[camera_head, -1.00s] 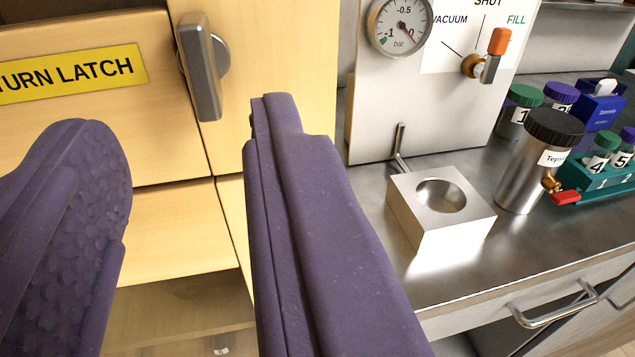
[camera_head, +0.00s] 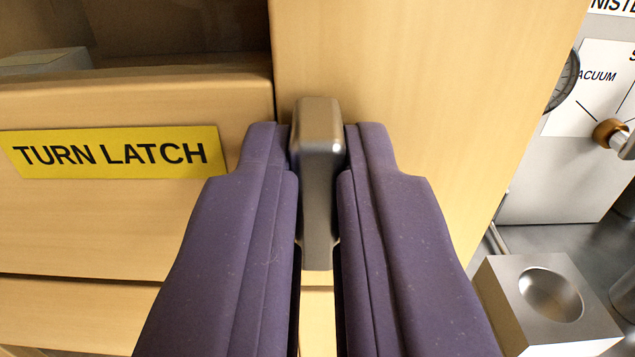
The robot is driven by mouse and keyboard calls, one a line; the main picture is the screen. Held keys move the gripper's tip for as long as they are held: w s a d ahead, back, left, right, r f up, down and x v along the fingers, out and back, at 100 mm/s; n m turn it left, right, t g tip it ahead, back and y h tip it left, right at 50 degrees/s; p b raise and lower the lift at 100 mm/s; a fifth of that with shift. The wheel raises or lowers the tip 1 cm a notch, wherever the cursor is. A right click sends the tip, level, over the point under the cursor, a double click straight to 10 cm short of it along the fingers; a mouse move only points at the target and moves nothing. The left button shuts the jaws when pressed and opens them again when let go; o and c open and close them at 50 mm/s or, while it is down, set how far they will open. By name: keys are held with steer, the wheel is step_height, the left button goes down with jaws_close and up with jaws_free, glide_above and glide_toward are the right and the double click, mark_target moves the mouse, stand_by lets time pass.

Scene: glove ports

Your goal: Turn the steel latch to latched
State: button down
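The steel latch (camera_head: 318,150) is a grey metal bar on the light wooden frame, just right of the yellow "TURN LATCH" label (camera_head: 112,152). It stands upright, its long side running up and down. My gripper (camera_head: 318,165) has two purple padded fingers, one on each side of the bar. Both fingertips lie close against the upper part of the latch, with no clear gap. The lower part of the bar shows between the fingers. The latch's pivot is hidden.
The wooden drawer or door front (camera_head: 90,235) is left of the latch, with a dark opening above it. At right stand a steel block with a round recess (camera_head: 545,300) and a grey panel with a brass valve (camera_head: 610,132). The wood above the latch is clear.

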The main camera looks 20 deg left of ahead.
steer(key=shift+m+p, duration=0.3)
steer(key=shift+m, duration=0.1)
steer(key=m+p, duration=0.2)
steer(key=m, duration=0.1)
steer(key=shift+d+r+m+p, duration=0.1)
steer(key=shift+m+p, duration=0.3)
steer(key=m+p, duration=0.2)
steer(key=m, duration=0.2)
steer(key=m+p, duration=0.2)
steer(key=m, duration=0.2)
steer(key=m+p, duration=0.2)
steer(key=m, duration=0.3)
steer(key=shift+d+f, duration=0.15)
steer(key=shift+f, duration=0.2)
steer(key=shift+m, duration=0.3)
steer(key=c, duration=1.2)
jaws_free()
steer(key=shift+o, duration=0.2)
